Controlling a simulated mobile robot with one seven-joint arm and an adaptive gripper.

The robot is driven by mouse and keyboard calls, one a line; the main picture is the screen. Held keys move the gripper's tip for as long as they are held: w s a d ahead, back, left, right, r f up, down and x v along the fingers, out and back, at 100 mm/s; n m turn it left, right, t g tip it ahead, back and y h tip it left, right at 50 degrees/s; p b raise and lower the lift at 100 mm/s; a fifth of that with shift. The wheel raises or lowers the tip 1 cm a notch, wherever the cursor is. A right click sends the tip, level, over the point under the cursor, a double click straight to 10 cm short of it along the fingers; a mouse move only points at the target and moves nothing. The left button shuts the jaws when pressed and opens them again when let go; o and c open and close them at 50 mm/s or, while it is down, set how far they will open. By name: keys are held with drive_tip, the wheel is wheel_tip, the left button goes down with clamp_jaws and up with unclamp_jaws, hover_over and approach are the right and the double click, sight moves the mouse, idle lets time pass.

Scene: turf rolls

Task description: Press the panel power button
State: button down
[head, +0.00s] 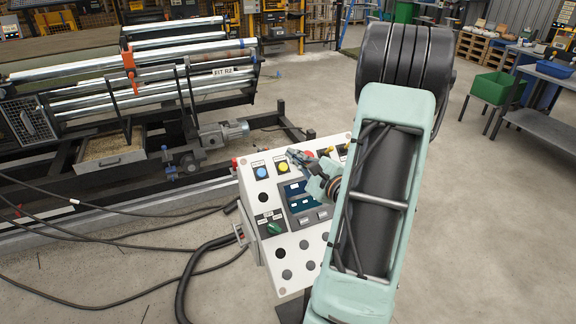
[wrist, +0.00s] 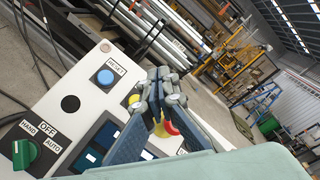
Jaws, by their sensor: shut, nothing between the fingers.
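The white control panel (head: 262,187) stands tilted on a post in front of me; its face also shows in the wrist view (wrist: 62,88). It carries a blue button (head: 261,172) marked RESET, also in the wrist view (wrist: 104,77), and a yellow button (head: 284,167), partly covered by my fingers in the wrist view (wrist: 132,100). A red button (head: 308,154) sits further right. A green selector (head: 274,228) marked HAND, OFF, AUTO is lower left. I cannot read which control is power. My gripper (head: 293,154) is shut and empty over the panel's upper part; contact is unclear.
A dark screen (head: 298,197) is on the panel's middle. A roller machine (head: 130,85) stands behind at the left. Cables (head: 130,235) lie on the floor at left. A green bin (head: 494,87) and a bench (head: 550,128) are at right, with open floor between.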

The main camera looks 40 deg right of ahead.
sight(283, 167)
drive_tip(key=shift+s+f+m, duration=0.15)
drive_tip(key=shift+s+m, duration=0.15)
drive_tip(key=shift+w+f, duration=0.1)
drive_tip(key=shift+f, duration=0.05)
drive_tip(key=w+f+b, duration=0.2)
drive_tip(key=f, duration=0.1)
drive_tip(key=w+d+f+b, duration=0.1)
drive_tip(key=w+f, duration=0.1)
drive_tip(key=shift+w+d+f+b, duration=0.1)
drive_tip(key=shift+w+f+b, duration=0.1)
drive_tip(key=shift+f+b, duration=0.2)
drive_tip(key=shift+w+d+f+b, duration=0.1)
drive_tip(key=shift+w+f+b, duration=0.25)
drive_tip(key=shift+w+b, duration=0.15)
drive_tip(key=shift+w+f, duration=0.1)
drive_tip(key=shift+f, duration=0.05)
idle(0.9)
drive_tip(key=shift+w+f+b, duration=0.15)
drive_tip(key=shift+f+b, duration=0.05)
drive_tip(key=shift+b, duration=0.5)
